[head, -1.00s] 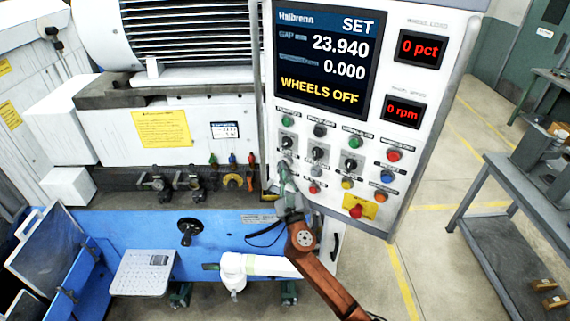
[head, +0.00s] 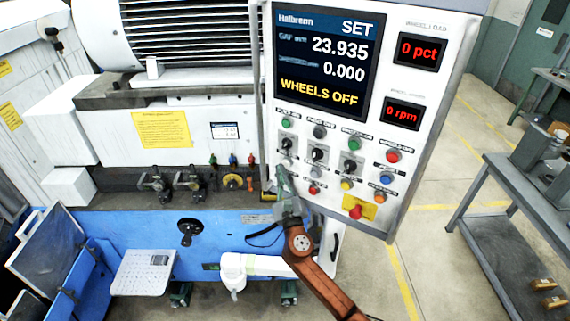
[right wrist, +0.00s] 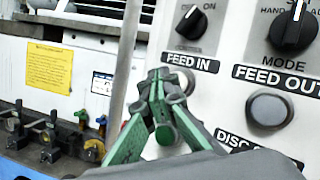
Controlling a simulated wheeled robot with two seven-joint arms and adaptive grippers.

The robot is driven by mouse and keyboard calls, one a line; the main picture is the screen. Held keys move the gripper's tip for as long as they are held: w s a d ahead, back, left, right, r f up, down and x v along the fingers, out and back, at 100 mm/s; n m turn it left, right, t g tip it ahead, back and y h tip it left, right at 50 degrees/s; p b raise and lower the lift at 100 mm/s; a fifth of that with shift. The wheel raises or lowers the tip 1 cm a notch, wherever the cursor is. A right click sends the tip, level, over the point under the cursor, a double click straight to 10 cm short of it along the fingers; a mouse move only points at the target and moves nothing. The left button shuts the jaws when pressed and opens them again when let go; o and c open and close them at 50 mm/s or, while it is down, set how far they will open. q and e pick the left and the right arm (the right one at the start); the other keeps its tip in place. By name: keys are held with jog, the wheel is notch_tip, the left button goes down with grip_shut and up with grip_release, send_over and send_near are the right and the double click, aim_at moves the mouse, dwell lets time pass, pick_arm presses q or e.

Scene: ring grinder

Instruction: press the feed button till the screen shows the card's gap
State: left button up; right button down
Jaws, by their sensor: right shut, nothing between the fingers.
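The screen (head: 322,55) on the control panel reads SET, a gap of 23.935, 0.000 below it, and WHEELS OFF. A small card (head: 225,130) is on the white machine front, and it also shows in the right wrist view (right wrist: 102,83); its figures are too small to read. My right gripper (head: 281,172) is shut and empty at the panel's lower left. In the right wrist view its fingertips (right wrist: 163,78) lie just under the FEED IN label (right wrist: 192,62) and hide the button there; contact cannot be told. The grey FEED OUT button (right wrist: 270,108) is clear to the right.
Knobs and coloured buttons, with a red stop button (head: 356,211), crowd the panel close to my gripper. Several valves (head: 190,182) line the machine at left. A grey workbench (head: 520,215) stands at right, with open floor between.

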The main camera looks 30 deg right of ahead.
jog(key=shift+a, duration=0.15)
jog(key=shift+s+a+p, duration=0.25)
jog(key=shift+s+a, duration=0.15)
jog(key=shift+a, duration=0.35)
jog(key=shift+s+a+p, duration=0.25)
jog(key=shift+s+a, duration=0.1)
jog(key=shift+a, duration=0.35)
jog(key=shift+s+a+p, duration=0.25)
jog(key=shift+s+a, duration=0.15)
jog(key=shift+a, duration=0.35)
dwell(0.6)
jog(key=a+m+b, duration=0.1)
jog(key=m+b, duration=0.2)
jog(key=m, duration=0.2)
jog(key=s+a+m+b, duration=0.1)
jog(key=m+b, duration=0.2)
jog(key=m, duration=0.3)
jog(key=a+m+b, duration=0.1)
jog(key=m+b, duration=0.2)
jog(key=m, duration=0.2)
jog(key=shift+s+a+m+g+y, duration=0.25)
jog(key=shift+a+m+g+y, duration=0.05)
jog(key=shift+m, duration=0.1)
jog(key=w+d, duration=0.3)
jog(key=d, duration=0.5)
jog(key=shift+w, duration=0.4)
